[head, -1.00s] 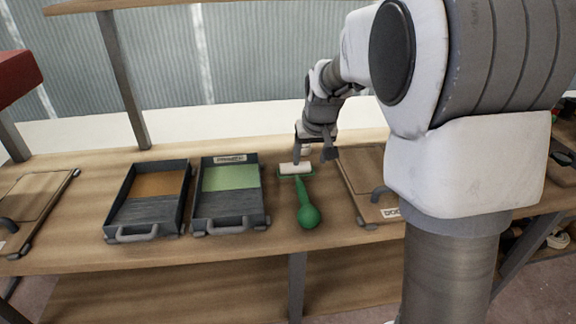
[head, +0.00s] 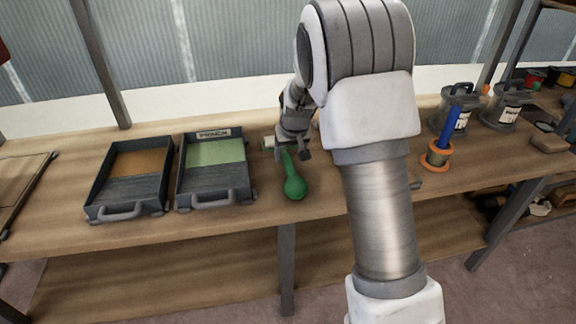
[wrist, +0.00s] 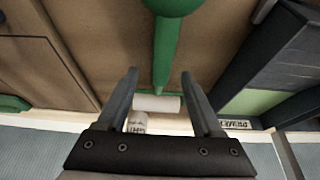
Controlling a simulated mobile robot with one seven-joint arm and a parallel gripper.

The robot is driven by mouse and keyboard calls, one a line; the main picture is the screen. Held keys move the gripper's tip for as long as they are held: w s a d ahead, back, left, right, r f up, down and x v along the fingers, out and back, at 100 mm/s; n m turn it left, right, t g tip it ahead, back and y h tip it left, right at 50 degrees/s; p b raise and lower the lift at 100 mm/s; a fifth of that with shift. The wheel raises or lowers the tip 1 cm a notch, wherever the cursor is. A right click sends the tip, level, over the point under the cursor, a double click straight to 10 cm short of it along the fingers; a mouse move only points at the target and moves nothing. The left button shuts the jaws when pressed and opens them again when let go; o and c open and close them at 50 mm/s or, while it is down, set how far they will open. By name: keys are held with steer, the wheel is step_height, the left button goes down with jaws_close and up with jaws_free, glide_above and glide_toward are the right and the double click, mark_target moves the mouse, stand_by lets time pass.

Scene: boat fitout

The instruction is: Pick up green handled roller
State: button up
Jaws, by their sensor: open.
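The green handled roller (head: 295,187) lies on the workbench, its thick handle end toward the front edge. In the head view my gripper (head: 293,155) is over the thin neck and partly hides the white sleeve. In the wrist view the green handle (wrist: 165,45) runs down between my open fingers (wrist: 159,72) to the white sleeve (wrist: 157,103). The fingers stand on either side of the neck, apart from it. Whether they are level with it I cannot tell.
The tray with green paint (head: 215,195) is left of the roller, and the tray with orange-brown paint (head: 128,203) is further left. A white labelled object (wrist: 136,122) lies beyond the sleeve. A blue-and-orange item (head: 440,155) and grey cans (head: 455,105) stand right.

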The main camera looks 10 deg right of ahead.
mark_target(288, 160)
steer(key=x, duration=0.4)
steer(key=shift+a, duration=0.1)
steer(key=shift+s+r, duration=0.1)
jaws_close()
